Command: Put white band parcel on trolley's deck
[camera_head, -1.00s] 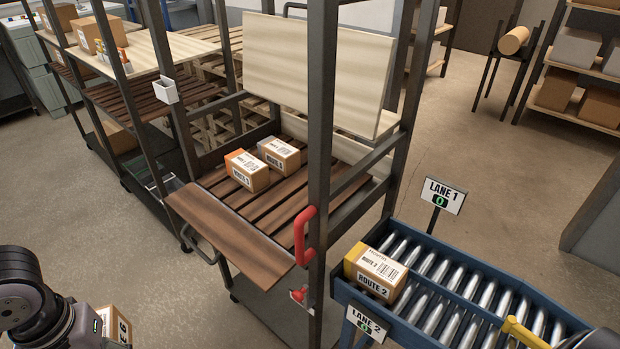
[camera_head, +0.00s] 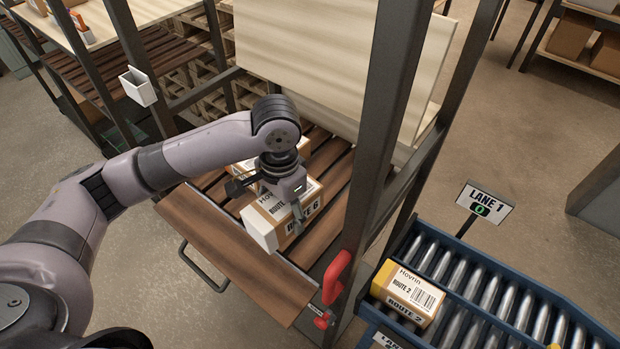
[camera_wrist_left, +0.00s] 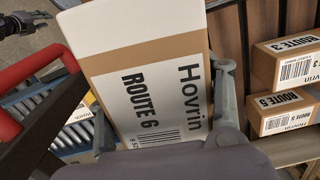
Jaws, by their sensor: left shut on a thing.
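The white band parcel (camera_head: 262,229), a brown box with a white end and a Route 6 label, is in my left gripper (camera_head: 298,212). It is over the front part of the trolley's slatted brown deck (camera_head: 336,172). I cannot tell whether its underside touches the deck. In the left wrist view the parcel (camera_wrist_left: 150,62) fills the middle, with a gripper finger (camera_wrist_left: 224,95) along its right side. A dark gripper, seemingly my right one (camera_wrist_left: 30,22), shows at the top left corner there; its jaws are too small to read.
Two other parcels stand on the deck, labelled Route 3 (camera_wrist_left: 290,62) and Route 5 (camera_wrist_left: 285,112); my arm mostly hides them in the head view. A dark post (camera_head: 378,130) and red handle (camera_head: 336,276) stand to the right. A yellow-ended Route 2 parcel (camera_head: 410,292) sits on the rollers.

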